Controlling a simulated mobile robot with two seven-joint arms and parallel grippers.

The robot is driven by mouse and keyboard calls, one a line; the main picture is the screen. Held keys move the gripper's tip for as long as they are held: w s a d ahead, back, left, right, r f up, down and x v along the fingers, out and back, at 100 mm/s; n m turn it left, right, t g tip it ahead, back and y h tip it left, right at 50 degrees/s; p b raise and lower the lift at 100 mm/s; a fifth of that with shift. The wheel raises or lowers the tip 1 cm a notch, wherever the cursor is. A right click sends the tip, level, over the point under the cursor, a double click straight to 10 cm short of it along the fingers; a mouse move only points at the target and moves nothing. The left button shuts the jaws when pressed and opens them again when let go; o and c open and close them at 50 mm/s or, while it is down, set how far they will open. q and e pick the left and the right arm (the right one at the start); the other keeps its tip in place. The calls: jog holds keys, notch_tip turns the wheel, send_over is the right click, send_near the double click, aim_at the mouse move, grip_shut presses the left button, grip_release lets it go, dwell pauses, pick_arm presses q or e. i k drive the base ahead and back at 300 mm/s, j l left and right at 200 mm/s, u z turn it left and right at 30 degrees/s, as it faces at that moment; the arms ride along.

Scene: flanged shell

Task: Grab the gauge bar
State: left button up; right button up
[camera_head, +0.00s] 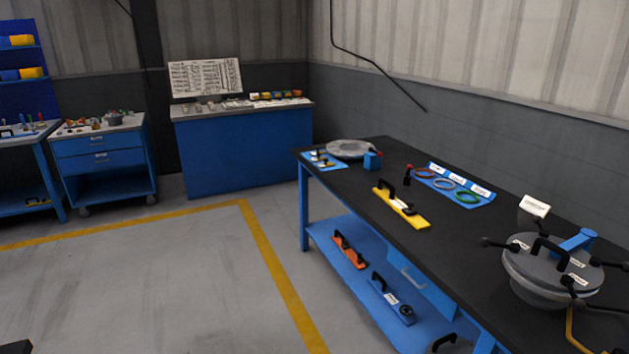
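A yellow bar (401,208) with black handle parts and a small white label lies on the dark top of the workbench (450,240). An orange bar (348,251) and a blue bar (392,300), both with black handles, lie on the blue shelf below. The labels are too small to read, so I cannot tell by name which is the gauge bar. Neither of my grippers is clearly in view. A small dark shape shows at the bottom left edge, and I cannot tell what it is.
A grey lidded vessel (540,285) with black-knobbed clamps stands at the bench's right. A blue mat (480,199) with coloured rings, a grey disc (350,149) and a small blue block (373,160) are farther back. The floor (150,290) left of the bench is clear.

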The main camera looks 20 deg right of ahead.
aim_at(415, 221)
jog(key=i+j+z, duration=0.1)
jog(key=i, duration=1.3)
jog(key=i+j+z, duration=0.15)
jog(key=i+z, duration=0.35)
jog(key=i+j+z, duration=1)
jog(key=i+j, duration=0.05)
jog(key=i, duration=0.05)
